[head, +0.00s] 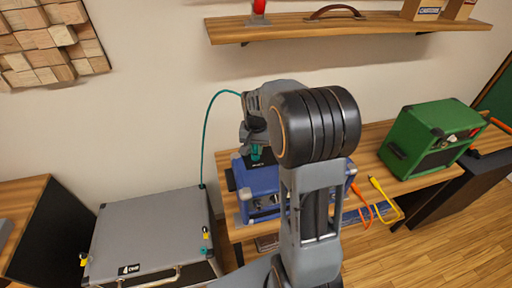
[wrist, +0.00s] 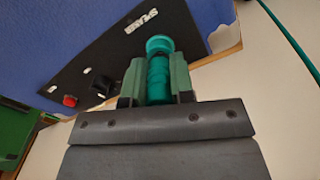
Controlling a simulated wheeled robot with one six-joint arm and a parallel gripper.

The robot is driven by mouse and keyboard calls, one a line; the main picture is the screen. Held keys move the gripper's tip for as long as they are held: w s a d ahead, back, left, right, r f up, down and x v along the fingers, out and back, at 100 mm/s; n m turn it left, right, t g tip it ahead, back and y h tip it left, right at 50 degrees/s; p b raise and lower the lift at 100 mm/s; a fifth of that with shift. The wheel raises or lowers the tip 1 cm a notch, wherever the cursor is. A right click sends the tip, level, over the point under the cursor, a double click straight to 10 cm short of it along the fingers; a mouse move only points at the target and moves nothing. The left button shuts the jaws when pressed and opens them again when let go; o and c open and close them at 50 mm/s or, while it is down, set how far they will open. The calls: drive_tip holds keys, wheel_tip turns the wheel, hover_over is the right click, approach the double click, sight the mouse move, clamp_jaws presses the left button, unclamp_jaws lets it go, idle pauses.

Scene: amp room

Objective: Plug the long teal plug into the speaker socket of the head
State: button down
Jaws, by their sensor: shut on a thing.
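The teal plug (wrist: 158,75) is held between the two fingers of my gripper in the wrist view, pointing at the black panel (wrist: 110,65) of the blue head. Its round front end lies just below the white speaker label; I cannot tell whether it touches or enters the panel. The speaker socket itself is not visible. In the head view, my gripper (head: 255,140) is over the back of the blue head (head: 262,185), with the plug (head: 255,154) below it. My arm hides much of the blue head. A teal cable (head: 207,125) runs from the gripper down to the grey case.
A grey case (head: 150,232) with several coloured plugs stands at left. A green amp (head: 430,137) sits on the bench at right. Orange and yellow cables (head: 385,200) hang at the bench's front edge. A wall shelf (head: 350,24) is above. The panel has a red button (wrist: 70,101).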

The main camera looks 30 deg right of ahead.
drive_tip(key=shift+f, duration=0.15)
drive_tip(key=c, duration=0.9)
unclamp_jaws()
wheel_tip(320, 180, up, 14)
drive_tip(key=shift+f+b, duration=0.1)
drive_tip(key=shift+b, duration=0.25)
drive_tip(key=shift+w+f+n, duration=0.2)
drive_tip(key=shift+w+n, duration=0.05)
drive_tip(key=shift+n, duration=0.05)
drive_tip(key=s+a+f+n+t, duration=0.2)
drive_tip(key=s+a+n, duration=0.1)
drive_tip(key=s, duration=0.5)
drive_tip(key=s+a+f+n+t, duration=0.2)
drive_tip(key=s+a+f+n, duration=0.1)
drive_tip(key=s+a, duration=0.3)
drive_tip(key=shift+s+f, duration=0.2)
drive_tip(key=shift+s, duration=1.05)
